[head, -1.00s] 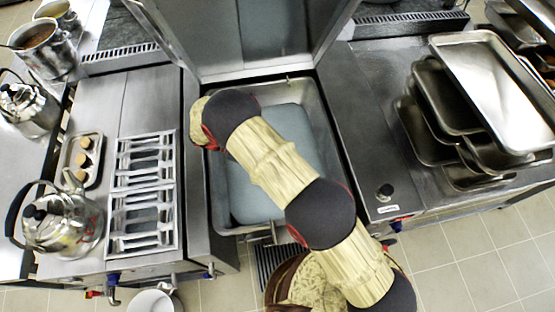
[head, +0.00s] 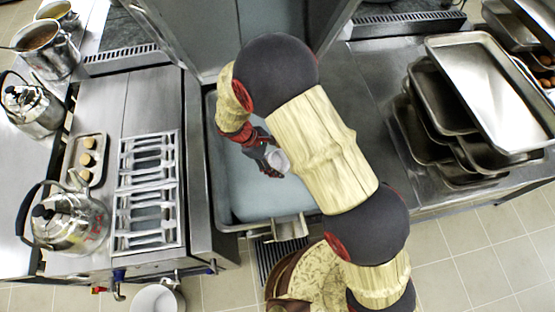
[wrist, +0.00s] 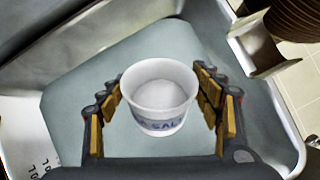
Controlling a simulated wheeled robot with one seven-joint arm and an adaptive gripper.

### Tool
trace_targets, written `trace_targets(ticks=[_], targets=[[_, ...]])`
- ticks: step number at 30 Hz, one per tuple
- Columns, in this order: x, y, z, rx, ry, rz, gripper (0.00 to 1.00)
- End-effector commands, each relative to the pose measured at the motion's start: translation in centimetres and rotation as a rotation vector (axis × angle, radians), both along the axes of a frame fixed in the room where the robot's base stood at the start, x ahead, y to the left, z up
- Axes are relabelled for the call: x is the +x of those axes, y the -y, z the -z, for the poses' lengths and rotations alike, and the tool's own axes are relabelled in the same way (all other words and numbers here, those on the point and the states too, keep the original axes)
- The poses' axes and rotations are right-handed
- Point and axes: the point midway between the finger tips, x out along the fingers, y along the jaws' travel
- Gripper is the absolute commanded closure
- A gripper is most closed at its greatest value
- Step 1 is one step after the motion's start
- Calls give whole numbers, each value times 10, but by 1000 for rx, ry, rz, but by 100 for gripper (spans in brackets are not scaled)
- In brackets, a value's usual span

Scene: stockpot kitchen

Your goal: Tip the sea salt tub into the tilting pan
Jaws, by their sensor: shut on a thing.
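The sea salt tub (wrist: 160,97) is a small white cup with blue lettering, full of white salt. In the wrist view it sits between the fingers of my gripper (wrist: 160,110), which is shut on it. The tub looks close to upright, with its open top towards the wrist camera. In the head view the tub (head: 278,161) and my gripper (head: 268,158) are over the tilting pan (head: 222,205). The pan is a wide steel basin with a grey-blue floor, which shows in the wrist view (wrist: 70,110) too. My arm hides the pan's right part in the head view.
The pan's raised lid (head: 190,30) stands behind it. A pouring lip (wrist: 270,45) is on the pan's rim. Left are a utensil rack (head: 148,190), a kettle (head: 68,222) and a small tray (head: 88,160). Stacked steel trays (head: 490,95) stand right.

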Motion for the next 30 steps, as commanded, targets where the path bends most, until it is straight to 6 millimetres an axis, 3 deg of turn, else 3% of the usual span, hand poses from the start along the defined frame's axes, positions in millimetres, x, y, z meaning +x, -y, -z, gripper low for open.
trace_targets(ticks=[18,30], targets=[[-7,19,14,510,183,4,84],[-10,27,17,718,254,3,84]])
